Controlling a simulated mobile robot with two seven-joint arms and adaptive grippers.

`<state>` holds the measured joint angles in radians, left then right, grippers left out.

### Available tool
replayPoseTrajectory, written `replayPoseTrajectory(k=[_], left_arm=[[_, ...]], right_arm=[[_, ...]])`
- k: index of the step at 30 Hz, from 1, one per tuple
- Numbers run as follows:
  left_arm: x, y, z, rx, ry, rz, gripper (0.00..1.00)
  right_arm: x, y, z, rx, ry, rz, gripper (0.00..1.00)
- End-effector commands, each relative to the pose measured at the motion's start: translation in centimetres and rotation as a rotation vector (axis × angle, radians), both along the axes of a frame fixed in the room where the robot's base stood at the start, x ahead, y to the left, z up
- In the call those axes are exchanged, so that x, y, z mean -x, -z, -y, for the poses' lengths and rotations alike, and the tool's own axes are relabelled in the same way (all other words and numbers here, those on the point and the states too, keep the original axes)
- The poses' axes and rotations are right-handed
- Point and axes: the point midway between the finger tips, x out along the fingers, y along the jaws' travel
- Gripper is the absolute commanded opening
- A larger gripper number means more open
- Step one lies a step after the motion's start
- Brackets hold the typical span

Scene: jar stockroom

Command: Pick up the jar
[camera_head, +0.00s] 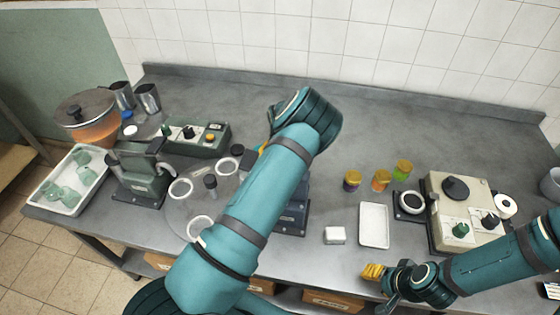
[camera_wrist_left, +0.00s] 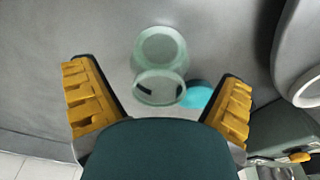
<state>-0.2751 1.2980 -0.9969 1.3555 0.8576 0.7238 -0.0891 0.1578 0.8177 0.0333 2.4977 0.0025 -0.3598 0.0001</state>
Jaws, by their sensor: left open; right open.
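In the left wrist view a pale green, clear glass jar (camera_wrist_left: 172,50) is on the grey surface, ahead of and between the fingers of my left gripper (camera_wrist_left: 158,98). The fingers are open and apart from the jar. I cannot tell for sure whether the jar is upright or tilted. A turquoise disc (camera_wrist_left: 199,95) lies beside it, near the right finger. In the head view my left arm hides this jar and most of the left gripper. My right gripper (camera_head: 373,272) is open and empty near the bench's front edge.
A white tray (camera_head: 43,200) holds several green glass jars at the left. A beige machine (camera_head: 461,190) stands right.

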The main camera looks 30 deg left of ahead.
Motion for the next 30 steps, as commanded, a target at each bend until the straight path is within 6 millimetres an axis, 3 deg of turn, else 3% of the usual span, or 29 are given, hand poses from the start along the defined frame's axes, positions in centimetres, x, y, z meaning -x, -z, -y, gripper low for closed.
replayPoseTrajectory(k=[3,11,18,26,30], left_arm=[[-0.1,1.2,0.0,0.001,0.001,0.000,0.96],[-0.1,1.2,0.0,0.001,0.001,0.001,0.96],[-0.1,1.2,0.0,0.001,0.001,0.001,0.19],[-0.2,1.1,0.0,0.001,0.001,0.001,0.18],[-0.3,0.0,0.0,0.003,0.000,0.005,0.18]], right_arm=[[0.0,0.8,0.0,0.001,0.000,0.000,0.47],[0.0,0.7,0.0,0.001,0.000,0.001,0.47],[0.0,0.7,0.0,0.001,0.000,0.001,0.47],[0.0,0.7,0.0,0.001,0.000,0.001,0.47],[0.0,0.8,0.0,0.001,0.000,0.001,0.47]])
